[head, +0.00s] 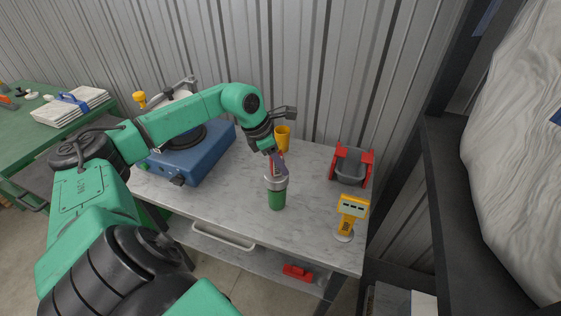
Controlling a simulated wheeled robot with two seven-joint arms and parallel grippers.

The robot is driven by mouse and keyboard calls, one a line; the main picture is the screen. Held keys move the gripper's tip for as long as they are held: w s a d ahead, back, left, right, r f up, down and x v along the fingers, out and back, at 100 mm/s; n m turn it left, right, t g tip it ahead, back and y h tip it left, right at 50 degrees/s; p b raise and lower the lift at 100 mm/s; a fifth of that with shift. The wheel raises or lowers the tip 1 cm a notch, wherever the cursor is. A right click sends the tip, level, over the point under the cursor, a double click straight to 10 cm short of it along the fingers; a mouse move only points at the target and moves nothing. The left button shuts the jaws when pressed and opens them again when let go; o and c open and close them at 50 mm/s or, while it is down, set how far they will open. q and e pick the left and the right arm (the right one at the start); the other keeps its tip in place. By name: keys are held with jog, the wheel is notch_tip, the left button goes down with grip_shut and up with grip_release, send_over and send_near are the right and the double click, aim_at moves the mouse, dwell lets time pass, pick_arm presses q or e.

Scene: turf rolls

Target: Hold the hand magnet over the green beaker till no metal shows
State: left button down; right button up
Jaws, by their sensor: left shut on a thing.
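The green beaker (277,200) stands upright on the marble-topped table, right of its middle. My left gripper (277,158) comes down from above and is shut on the hand magnet (279,168), which has red on it. The magnet is over the beaker's grey upper part (276,182); I cannot tell whether they touch. The inside of the beaker and any metal in it are hidden from this view. My right gripper does not show.
A yellow cup (282,138) stands just behind the gripper. A red-framed grey holder (352,165) and a yellow device (350,214) stand to the right. A blue appliance (190,155) is at left. The marble top (235,205) is clear at front left.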

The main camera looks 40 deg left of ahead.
aim_at(280, 143)
pick_arm(q)
notch_tip(280, 143, up, 8)
jog(key=p, duration=0.6)
jog(key=shift+r, duration=0.15)
dwell(0.4)
